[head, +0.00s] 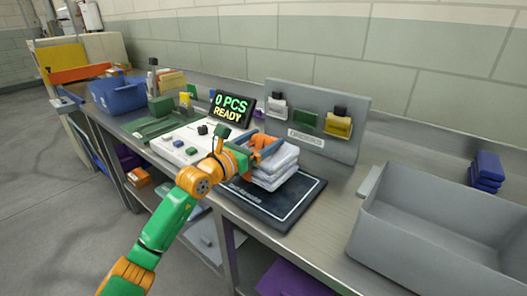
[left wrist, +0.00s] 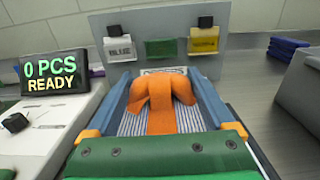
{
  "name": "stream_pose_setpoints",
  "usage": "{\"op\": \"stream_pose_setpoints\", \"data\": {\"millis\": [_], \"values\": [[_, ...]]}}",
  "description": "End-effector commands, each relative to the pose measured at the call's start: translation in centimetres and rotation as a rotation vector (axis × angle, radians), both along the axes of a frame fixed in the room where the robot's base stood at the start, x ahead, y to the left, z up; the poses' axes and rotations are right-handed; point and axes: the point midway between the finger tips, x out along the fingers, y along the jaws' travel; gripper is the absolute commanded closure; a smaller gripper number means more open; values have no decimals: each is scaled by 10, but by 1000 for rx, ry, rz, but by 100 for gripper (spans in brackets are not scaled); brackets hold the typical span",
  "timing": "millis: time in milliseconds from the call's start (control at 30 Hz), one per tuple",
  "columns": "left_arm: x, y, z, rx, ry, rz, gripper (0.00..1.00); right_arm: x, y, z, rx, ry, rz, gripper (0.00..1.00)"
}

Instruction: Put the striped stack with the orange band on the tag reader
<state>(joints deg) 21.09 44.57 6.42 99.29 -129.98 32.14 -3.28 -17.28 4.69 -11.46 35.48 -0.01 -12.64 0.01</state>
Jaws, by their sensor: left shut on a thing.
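The striped stack (head: 277,172) is a pile of folded pale cloth pieces. Its orange band (left wrist: 160,104) is tied on top in the left wrist view, with grey and white stripes beside it. My left gripper (head: 262,147) is shut on the stack, its blue fingers along two opposite sides. The tag reader (head: 293,208) is a flat dark pad with a pale outline on the bench. The stack is over the pad's back left part, and I cannot tell whether it touches the pad. My right gripper is not in view.
A display (head: 232,106) reads "0 PCS READY" behind a white panel (head: 178,143) left of the pad. A grey upright board (head: 350,112) with hanging tags stands behind. A large grey bin (head: 420,235) and dark blue stack (head: 487,170) are right. A blue bin (head: 118,96) is far left.

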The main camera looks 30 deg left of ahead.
Motion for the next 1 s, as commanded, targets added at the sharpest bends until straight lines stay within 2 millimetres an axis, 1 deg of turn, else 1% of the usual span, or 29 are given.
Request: {"op": "stream_pose_setpoints", "data": {"millis": [33, 100, 167, 333, 367, 400, 633, 733, 867, 1000], "values": [[0, -1, -14, 0, 4, -1, 100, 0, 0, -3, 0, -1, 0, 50], [0, -1, -24, -1, 2, -2, 100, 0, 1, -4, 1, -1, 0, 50], [0, -1, -28, -1, 0, -2, 100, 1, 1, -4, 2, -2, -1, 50], [0, -2, -28, 0, -1, -2, 100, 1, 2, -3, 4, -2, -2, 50], [0, -2, -29, 0, 2, -3, 7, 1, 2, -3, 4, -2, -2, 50], [0, -2, -29, 0, 2, -3, 0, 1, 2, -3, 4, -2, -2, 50], [-1, -2, -29, 0, 2, -3, 0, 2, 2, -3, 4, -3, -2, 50], [-7, -2, -30, -1, 2, -4, 0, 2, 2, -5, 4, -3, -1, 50], [-26, 0, -32, 0, 4, -4, 0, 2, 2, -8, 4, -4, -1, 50], [-54, 2, -33, 1, 4, -3, 0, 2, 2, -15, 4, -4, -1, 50]]}}
